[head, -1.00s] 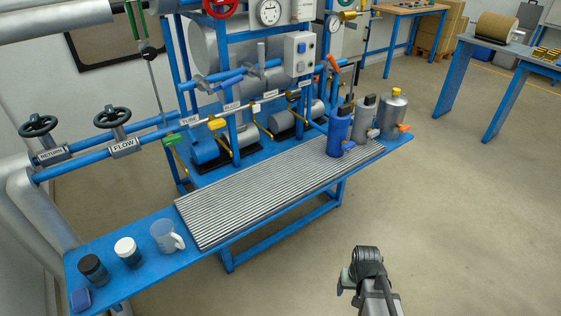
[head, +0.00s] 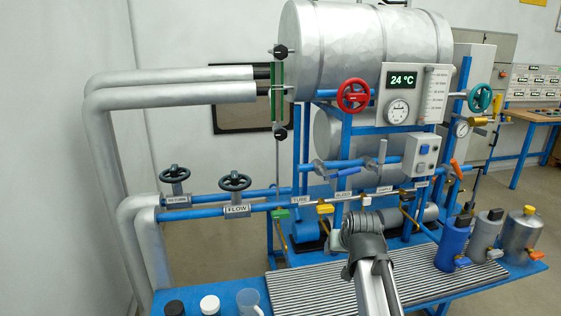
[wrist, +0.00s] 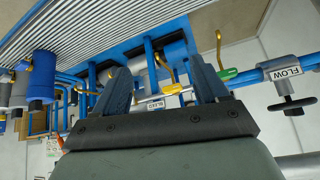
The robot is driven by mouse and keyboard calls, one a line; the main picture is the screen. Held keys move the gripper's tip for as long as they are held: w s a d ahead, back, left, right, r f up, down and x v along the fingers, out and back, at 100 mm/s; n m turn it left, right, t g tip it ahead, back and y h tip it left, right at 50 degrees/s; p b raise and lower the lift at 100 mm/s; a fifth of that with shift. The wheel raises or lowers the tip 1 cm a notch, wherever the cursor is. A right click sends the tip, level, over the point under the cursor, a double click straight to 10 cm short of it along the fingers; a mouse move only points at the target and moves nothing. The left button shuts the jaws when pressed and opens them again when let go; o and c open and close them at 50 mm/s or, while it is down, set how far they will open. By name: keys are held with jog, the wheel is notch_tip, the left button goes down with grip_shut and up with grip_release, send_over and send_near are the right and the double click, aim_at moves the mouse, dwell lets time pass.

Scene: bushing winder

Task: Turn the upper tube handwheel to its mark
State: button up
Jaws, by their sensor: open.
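The green-framed sight tube (head: 278,90) stands upright at the left end of the upper tank. A small dark handwheel (head: 281,51) sits at its top and a similar dark handwheel (head: 280,134) at its bottom. The upper one's mark is too small to make out. My gripper (wrist: 163,88) is open and empty in the wrist view, with the yellow-handled valve and the bleed pipe behind its fingers. In the head view my arm reaches up in front of the bench, below and right of the tube. The fingertips are hard to make out there. The wrist view does not show the upper handwheel.
A red handwheel (head: 353,95) and a display panel (head: 412,92) are right of the tube. Insulated pipes (head: 175,85) run in from the left. Valves marked flow (head: 235,182) and return (head: 174,174) stand lower left. Bottles (head: 453,243) stand at the bench's right.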

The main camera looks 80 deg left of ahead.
jog(key=s+a+r+n+y, duration=0.15)
jog(key=s+a+r, duration=0.25)
jog(key=r, duration=0.6)
jog(key=s+a+r+g+y, duration=0.1)
jog(key=s+a+r+y, duration=0.2)
jog(key=r, duration=0.6)
jog(key=s+a+r+n, duration=0.1)
jog(key=s+a+r, duration=0.3)
jog(key=r, duration=0.6)
jog(key=a+r+y, duration=0.3)
jog(key=a+r, duration=0.1)
jog(key=r, duration=0.9)
jog(key=n+y, duration=0.3)
jog(key=y, duration=0.1)
send_near(281, 51)
jog(key=shift+w+d+r+n+h, duration=0.1)
jog(key=shift+d+r+n+h, duration=0.05)
jog(key=shift+d+n+h, duration=0.15)
jog(key=a, duration=1.3)
jog(key=shift+a, duration=0.25)
jog(key=shift+c, duration=0.2)
jog(key=c, duration=1)
